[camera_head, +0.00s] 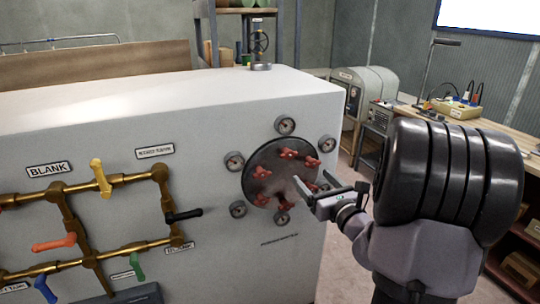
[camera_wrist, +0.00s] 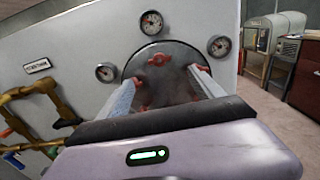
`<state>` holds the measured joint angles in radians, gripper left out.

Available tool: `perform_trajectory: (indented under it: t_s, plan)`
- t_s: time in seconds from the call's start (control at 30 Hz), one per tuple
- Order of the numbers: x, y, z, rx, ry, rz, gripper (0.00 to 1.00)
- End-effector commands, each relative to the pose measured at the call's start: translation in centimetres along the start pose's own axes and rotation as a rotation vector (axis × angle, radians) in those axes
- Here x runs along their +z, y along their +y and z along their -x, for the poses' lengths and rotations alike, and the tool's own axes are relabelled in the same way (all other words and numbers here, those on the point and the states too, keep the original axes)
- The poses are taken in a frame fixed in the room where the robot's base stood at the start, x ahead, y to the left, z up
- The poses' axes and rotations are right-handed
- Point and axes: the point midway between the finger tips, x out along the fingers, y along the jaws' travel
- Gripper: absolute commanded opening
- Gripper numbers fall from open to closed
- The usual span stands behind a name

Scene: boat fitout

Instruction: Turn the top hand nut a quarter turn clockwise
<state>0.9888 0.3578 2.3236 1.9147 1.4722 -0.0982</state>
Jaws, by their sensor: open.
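A dark round plate (camera_head: 262,165) on the white cabinet's face carries several red hand nuts. The top hand nut (camera_head: 288,153) is near the plate's upper edge. In the wrist view the top hand nut (camera_wrist: 158,60) shows clear, centred above and between my fingers. My gripper (camera_head: 311,178) is open and empty, in front of the plate's lower right and below the top nut. In the wrist view its two pale fingers (camera_wrist: 163,82) spread across the plate. The fingers hide some of the lower nuts. Touching cannot be told.
Several round gauges (camera_head: 285,126) surround the plate. Brass pipes (camera_head: 125,180) with coloured valve handles run across the cabinet's left. A workbench (camera_head: 495,135) stands at the right, and a grey machine (camera_head: 372,82) is behind. Floor is open between cabinet and bench.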

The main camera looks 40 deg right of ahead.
Motion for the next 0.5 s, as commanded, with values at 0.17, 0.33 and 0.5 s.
perform_trajectory:
  t_s: [0.17,0.33,0.5]
  plan:
    - [-0.3,0.3,-5.6,0.007,0.000,0.001,0.76]
    - [-0.3,0.3,-10.4,0.007,0.000,0.002,0.76]
    - [-0.2,0.3,-13.3,0.006,0.001,0.003,0.76]
